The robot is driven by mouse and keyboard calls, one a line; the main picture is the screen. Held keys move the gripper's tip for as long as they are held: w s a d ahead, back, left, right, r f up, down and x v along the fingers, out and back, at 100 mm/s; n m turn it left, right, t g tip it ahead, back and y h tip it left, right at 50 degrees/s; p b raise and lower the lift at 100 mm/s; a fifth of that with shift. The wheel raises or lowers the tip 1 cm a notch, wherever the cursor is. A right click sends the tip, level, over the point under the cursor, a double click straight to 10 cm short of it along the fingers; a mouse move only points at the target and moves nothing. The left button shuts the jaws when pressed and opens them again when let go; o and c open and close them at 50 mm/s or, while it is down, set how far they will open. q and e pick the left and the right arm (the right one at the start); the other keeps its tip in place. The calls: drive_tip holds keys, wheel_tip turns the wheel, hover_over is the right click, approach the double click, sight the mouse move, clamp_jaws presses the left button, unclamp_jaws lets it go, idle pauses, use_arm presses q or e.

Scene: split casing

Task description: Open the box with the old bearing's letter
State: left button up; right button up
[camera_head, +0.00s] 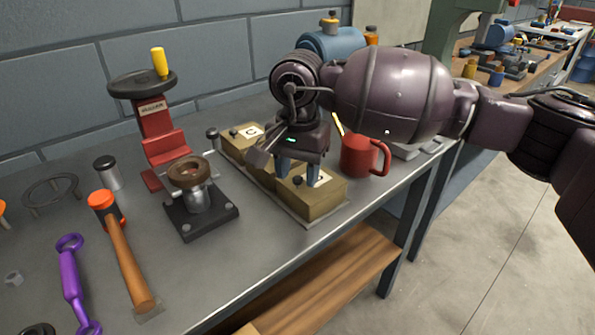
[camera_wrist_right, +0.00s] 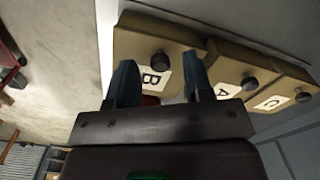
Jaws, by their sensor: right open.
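Three tan lettered boxes with dark knobs stand in a row: box C (camera_head: 234,142) at the back, box A mostly hidden behind my gripper, and box B (camera_head: 322,197) at the front. The right wrist view shows box B (camera_wrist_right: 140,42), box A (camera_wrist_right: 216,62) and box C (camera_wrist_right: 292,77), their lids on. My right gripper (camera_head: 298,172) is open above box B. In the right wrist view its fingers (camera_wrist_right: 160,62) appear either side of B's knob (camera_wrist_right: 157,60); contact cannot be told. A brown-rimmed ring part (camera_head: 188,170) sits on a black stand; no letter is readable on it.
A red mug (camera_head: 362,156) stands close right of box B. A red press (camera_head: 160,130) with a handwheel stands at the back left. A hammer (camera_head: 122,250), a purple wrench (camera_head: 72,280) and a grey cylinder (camera_head: 107,173) lie or stand left. The bench's front edge is near box B.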

drive_tip(key=shift+f, duration=0.15)
clamp_jaws()
idle(0.4)
